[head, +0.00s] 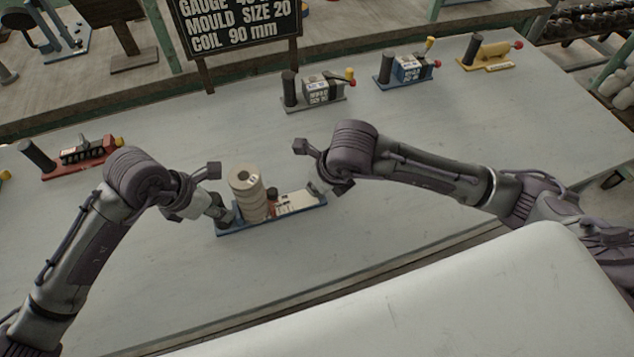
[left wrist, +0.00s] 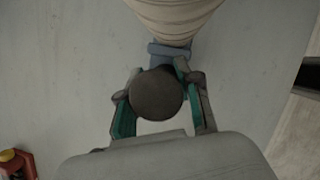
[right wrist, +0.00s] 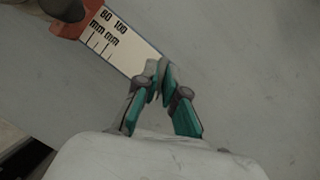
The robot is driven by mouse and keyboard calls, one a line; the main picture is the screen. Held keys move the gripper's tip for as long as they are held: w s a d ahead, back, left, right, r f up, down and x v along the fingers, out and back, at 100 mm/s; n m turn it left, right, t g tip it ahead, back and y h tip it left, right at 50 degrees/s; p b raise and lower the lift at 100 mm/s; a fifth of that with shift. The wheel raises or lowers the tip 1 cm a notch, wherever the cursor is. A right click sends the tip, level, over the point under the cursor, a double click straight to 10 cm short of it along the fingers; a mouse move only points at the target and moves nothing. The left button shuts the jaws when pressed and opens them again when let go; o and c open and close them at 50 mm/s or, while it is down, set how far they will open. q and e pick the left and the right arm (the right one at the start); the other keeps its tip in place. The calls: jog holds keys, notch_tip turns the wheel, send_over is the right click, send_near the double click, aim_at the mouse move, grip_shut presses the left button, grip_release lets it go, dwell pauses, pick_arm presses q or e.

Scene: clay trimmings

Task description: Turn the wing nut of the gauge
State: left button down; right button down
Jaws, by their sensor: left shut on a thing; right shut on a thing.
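The gauge has a blue base (head: 270,222), a pale scale plate (head: 297,202) and a cream ringed roll (head: 245,190) standing near its left end. The scale plate (right wrist: 125,48) reads 80 and 100 mm in the right wrist view, beside a red slider (right wrist: 70,22). My left gripper (head: 218,212) is shut on the dark round handle (left wrist: 157,95) at the gauge's left end. My right gripper (head: 318,188) is at the right end of the plate, its fingertips nearly together on a small grey piece (right wrist: 162,70), apparently the wing nut. The fingers mostly hide it.
Other gauges stand on the pale table (head: 420,150): a red one (head: 80,158) at left, a grey one (head: 318,98), a blue one (head: 408,72) and a yellow one (head: 490,50) behind. A dark sign (head: 240,25) stands at the back. The table around the gauge is clear.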

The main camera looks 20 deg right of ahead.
jog(key=shift+m+h, duration=0.3)
jog(key=shift+m, duration=0.6)
jog(key=c, duration=1.3)
grip_release()
jog(key=shift+o, duration=0.2)
jog(key=v, duration=1.2)
jog(key=shift+s, duration=0.2)
pick_arm(q)
jog(key=c, duration=0.7)
grip_release()
